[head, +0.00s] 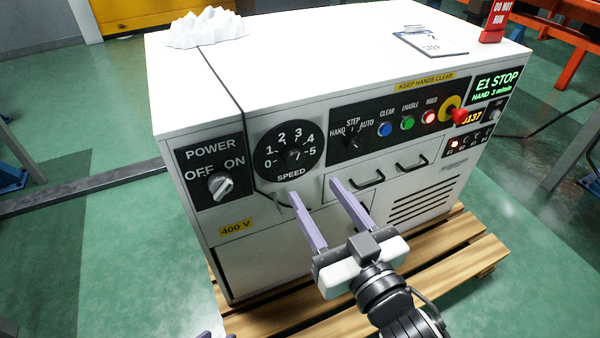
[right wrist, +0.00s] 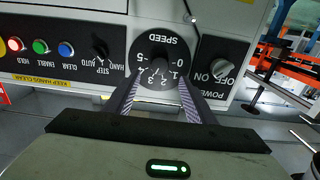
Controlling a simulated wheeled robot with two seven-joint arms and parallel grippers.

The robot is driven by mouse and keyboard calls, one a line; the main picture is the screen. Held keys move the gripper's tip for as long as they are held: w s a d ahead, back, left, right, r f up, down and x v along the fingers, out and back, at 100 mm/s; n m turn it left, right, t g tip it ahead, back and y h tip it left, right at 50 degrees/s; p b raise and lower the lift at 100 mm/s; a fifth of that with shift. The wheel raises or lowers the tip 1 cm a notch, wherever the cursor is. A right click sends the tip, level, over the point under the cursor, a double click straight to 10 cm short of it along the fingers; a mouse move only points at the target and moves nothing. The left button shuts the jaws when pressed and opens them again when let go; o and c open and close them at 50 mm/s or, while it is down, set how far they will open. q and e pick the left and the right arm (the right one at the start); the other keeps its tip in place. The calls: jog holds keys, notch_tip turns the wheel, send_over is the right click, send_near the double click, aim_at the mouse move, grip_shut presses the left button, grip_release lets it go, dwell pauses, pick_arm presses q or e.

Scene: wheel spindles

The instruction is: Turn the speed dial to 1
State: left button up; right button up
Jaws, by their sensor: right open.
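The speed dial (head: 291,153) is a black disc marked 0 to 5 on the front of the white cabinet, with a dark knob at its centre. It also shows upside down in the right wrist view (right wrist: 160,62). I cannot tell which number the knob points at. My right gripper (head: 315,188) is open and empty, its two lilac fingers apart, in front of the cabinet and below the dial in the head view. In the right wrist view its fingertips (right wrist: 159,78) lie on either side of the dial's knob. Only small lilac tips of my left gripper (head: 218,336) show at the bottom edge.
The power switch (head: 221,185) is left of the dial, and a mode selector (head: 353,142) is right of it. Coloured buttons and a red emergency stop (head: 458,115) follow. A black cable (head: 236,110) hangs past the dial. Drawer handles (head: 368,178) jut out below.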

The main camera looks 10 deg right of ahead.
aim_at(295, 162)
jog(key=w, duration=0.2)
jog(key=w+a+b, duration=0.1)
jog(key=w, duration=0.5)
jog(key=shift+w+a, duration=0.15)
jog(key=shift+a, duration=0.15)
jog(key=c, duration=1)
